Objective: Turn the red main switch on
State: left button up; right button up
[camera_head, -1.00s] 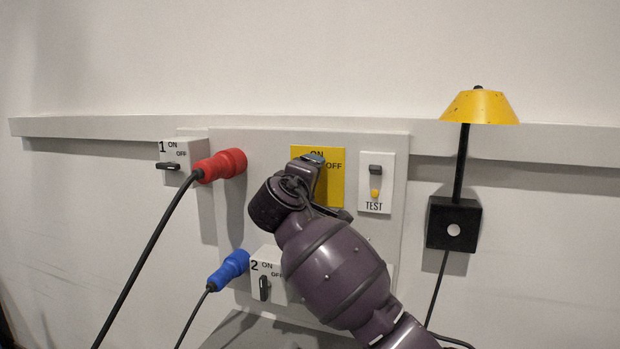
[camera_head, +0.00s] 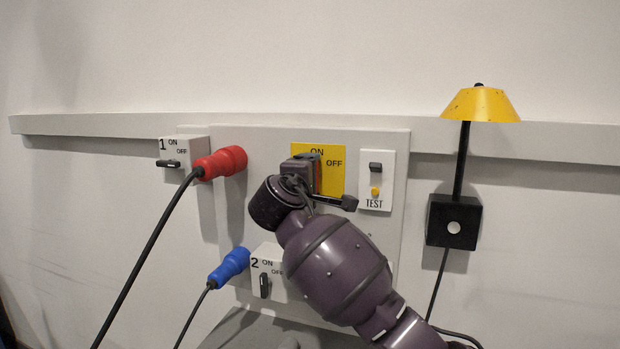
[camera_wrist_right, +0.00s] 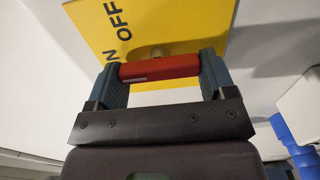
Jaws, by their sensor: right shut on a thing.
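The red main switch (camera_wrist_right: 160,67) sits on a yellow plate (camera_wrist_right: 160,20) marked ON and OFF. In the wrist view my right gripper (camera_wrist_right: 161,72) is shut on its red handle, one finger at each end. The handle lies along the plate's upright direction, towards the ON mark. In the head view the yellow plate (camera_head: 334,178) is mid-panel, with ON at the top and OFF at the right. My right gripper (camera_head: 312,170) covers its lower left, and only a sliver of red shows there. My left gripper is not in view.
Switch box 1 (camera_head: 198,188) with a red plug (camera_head: 222,163) is left; switch box 2 (camera_head: 262,268) with a blue plug (camera_head: 230,268) is below. A TEST switch plate (camera_head: 376,181) is close right. Further right is a yellow-shaded lamp (camera_head: 480,106) on a black box (camera_head: 453,222).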

jog(key=o, duration=0.9)
jog(key=shift+s, duration=0.1)
pick_arm(q)
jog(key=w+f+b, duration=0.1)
jog(key=b, duration=0.1)
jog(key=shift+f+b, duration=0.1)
jog(key=shift+b, duration=0.2)
pick_arm(e)
jog(key=v, duration=1)
jog(key=shift+s+a, duration=0.15)
jog(key=shift+s, duration=0.15)
